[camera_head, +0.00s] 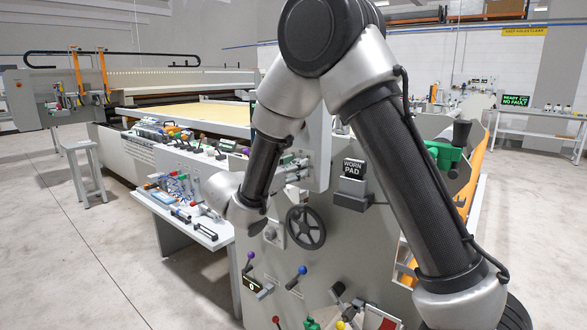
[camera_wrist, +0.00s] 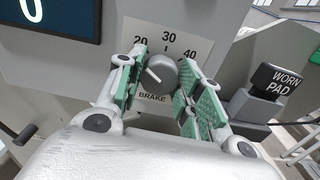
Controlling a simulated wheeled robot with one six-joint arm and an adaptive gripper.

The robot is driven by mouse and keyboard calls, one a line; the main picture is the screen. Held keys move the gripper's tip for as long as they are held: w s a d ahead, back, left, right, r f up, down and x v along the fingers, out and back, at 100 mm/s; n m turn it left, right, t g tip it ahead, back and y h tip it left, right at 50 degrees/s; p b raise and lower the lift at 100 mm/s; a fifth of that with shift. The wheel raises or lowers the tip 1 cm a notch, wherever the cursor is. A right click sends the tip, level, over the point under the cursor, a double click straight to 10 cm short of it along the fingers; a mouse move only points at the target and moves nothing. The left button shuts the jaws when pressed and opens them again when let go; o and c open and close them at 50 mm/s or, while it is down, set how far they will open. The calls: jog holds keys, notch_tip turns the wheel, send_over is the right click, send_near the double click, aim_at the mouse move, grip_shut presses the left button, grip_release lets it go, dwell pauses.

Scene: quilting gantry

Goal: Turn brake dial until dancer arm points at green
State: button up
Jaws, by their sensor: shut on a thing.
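The brake dial (camera_wrist: 163,72) is a small grey round knob with a white pointer line in the wrist view. It sits on a pale plate marked BRAKE (camera_wrist: 152,98), with 20, 30 and 40 around its upper side. The pointer line slants toward the upper left, on the 20 side. My gripper (camera_wrist: 158,80) has its green-padded fingers on either side of the dial and is shut on it. In the head view my arm hides the dial and fingertips. I cannot make out a dancer arm or its green mark in either view.
A WORN PAD sign (camera_head: 353,168) on a grey bracket stands right of the dial. A black handwheel (camera_head: 306,228) and several coloured levers are on the panel below. A dark display (camera_wrist: 50,15) reads 0. Clear floor (camera_head: 75,245) lies at left.

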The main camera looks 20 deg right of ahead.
jog(key=shift+m, duration=2.1)
jog(key=o, duration=1)
jog(key=shift+o, duration=0.2)
jog(key=v, duration=1.2)
